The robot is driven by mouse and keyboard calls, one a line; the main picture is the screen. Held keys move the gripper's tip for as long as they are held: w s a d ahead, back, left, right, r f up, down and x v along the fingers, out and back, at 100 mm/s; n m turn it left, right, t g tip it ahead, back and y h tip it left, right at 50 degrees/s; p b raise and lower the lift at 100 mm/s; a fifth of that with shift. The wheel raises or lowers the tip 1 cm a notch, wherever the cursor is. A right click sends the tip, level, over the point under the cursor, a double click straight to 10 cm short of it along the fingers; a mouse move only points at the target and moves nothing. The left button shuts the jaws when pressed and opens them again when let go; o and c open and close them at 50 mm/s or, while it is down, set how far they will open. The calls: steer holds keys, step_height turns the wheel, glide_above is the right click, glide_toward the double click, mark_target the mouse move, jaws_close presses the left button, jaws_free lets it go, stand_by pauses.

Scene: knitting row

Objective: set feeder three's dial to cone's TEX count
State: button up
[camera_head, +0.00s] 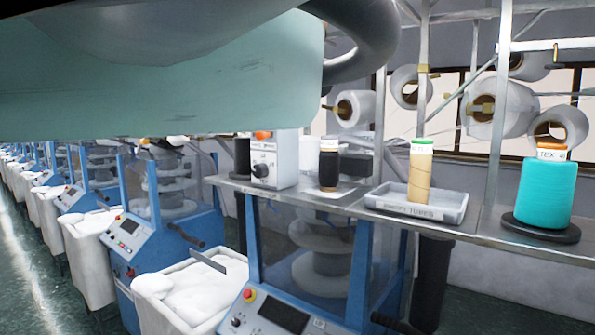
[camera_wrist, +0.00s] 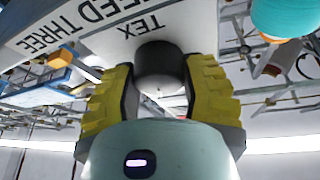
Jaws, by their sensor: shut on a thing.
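In the wrist view, a white panel (camera_wrist: 105,40) carries upside-down words that read FEED THREE and TEX. A dark round dial (camera_wrist: 160,55) stands out from it. My gripper (camera_wrist: 160,78) has its yellow-padded fingers on both sides of this dial, shut on it. The dial's scale and pointer setting cannot be read. In the head view, a teal cone (camera_head: 546,190) stands upright on a dark round base, with a white label (camera_head: 552,153) reading TEX and a number that looks like 40, too small to be sure. My gripper does not show there.
A white box with a knob (camera_head: 285,160), a black cone (camera_head: 329,170) and a tray (camera_head: 440,208) holding a tan tube (camera_head: 419,178) share the shelf (camera_head: 487,232). Upright poles rise behind. My arm covers the upper left of the head view.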

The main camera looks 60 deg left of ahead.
steer(key=m+h+p, duration=0.1)
steer(key=m, duration=0.2)
steer(key=m+h+p, duration=0.2)
steer(key=m, duration=0.1)
steer(key=shift+r+g, duration=0.15)
steer(key=shift+g, duration=0.15)
steer(key=shift+m+g+h+p, duration=0.35)
steer(key=shift+m+p, duration=0.4)
steer(key=shift+m, duration=0.5)
steer(key=shift+m+g+h+p, duration=0.3)
steer(key=shift+m+p, duration=0.45)
steer(key=shift+m, duration=0.5)
steer(key=shift+f, duration=0.2)
steer(key=o, duration=1.2)
steer(key=shift+h, duration=0.25)
steer(key=shift+d, duration=0.1)
